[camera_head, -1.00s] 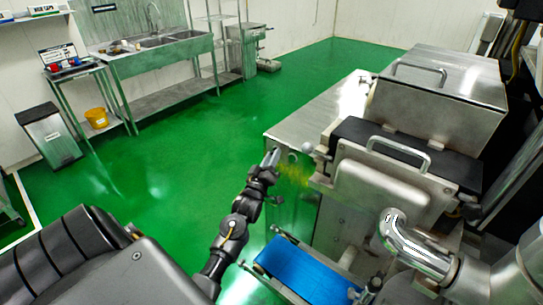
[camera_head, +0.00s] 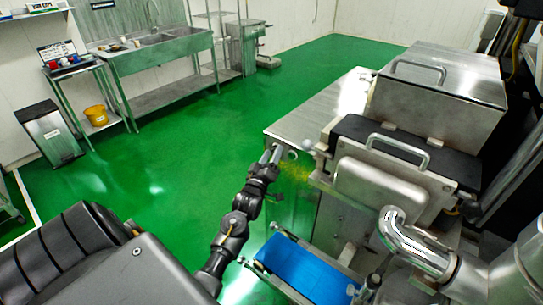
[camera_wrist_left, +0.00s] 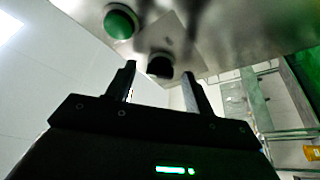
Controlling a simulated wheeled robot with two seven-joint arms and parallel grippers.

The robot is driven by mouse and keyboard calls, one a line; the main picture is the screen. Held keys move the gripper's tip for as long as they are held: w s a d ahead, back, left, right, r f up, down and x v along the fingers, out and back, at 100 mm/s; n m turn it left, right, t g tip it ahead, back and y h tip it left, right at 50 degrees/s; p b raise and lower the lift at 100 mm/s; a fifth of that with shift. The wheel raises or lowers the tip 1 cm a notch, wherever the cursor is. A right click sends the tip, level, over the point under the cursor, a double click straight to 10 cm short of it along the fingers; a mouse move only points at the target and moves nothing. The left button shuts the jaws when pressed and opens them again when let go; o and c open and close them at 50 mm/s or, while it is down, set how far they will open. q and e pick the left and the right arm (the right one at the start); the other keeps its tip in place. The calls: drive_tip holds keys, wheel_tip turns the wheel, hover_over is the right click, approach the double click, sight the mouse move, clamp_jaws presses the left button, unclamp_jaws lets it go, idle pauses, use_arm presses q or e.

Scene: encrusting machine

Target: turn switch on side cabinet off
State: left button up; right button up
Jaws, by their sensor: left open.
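The steel side cabinet (camera_head: 320,105) stands left of the machine in the head view. In the left wrist view its panel (camera_wrist_left: 240,30) carries a black knob-like switch (camera_wrist_left: 160,65) and a round green button (camera_wrist_left: 120,22). My left gripper (camera_head: 271,154) is at the near face of the cabinet, in front of the panel. In the left wrist view the left gripper (camera_wrist_left: 159,72) is open, and the black switch shows between its two fingertips. I cannot tell whether the fingers touch it. The switch's setting is not clear. My right gripper is out of view.
The steel machine (camera_head: 390,195) with a handled cover stands close right of my left gripper. A blue conveyor belt (camera_head: 305,270) lies below. A sink table (camera_head: 160,50), a bin (camera_head: 48,132) and a yellow bucket (camera_head: 96,117) stand far left. Green floor between is clear.

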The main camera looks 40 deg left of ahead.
use_arm(q)
drive_tip(key=b+v, duration=0.3)
drive_tip(key=v, duration=0.8)
drive_tip(key=shift+b, duration=0.4)
drive_tip(key=shift+w, duration=0.1)
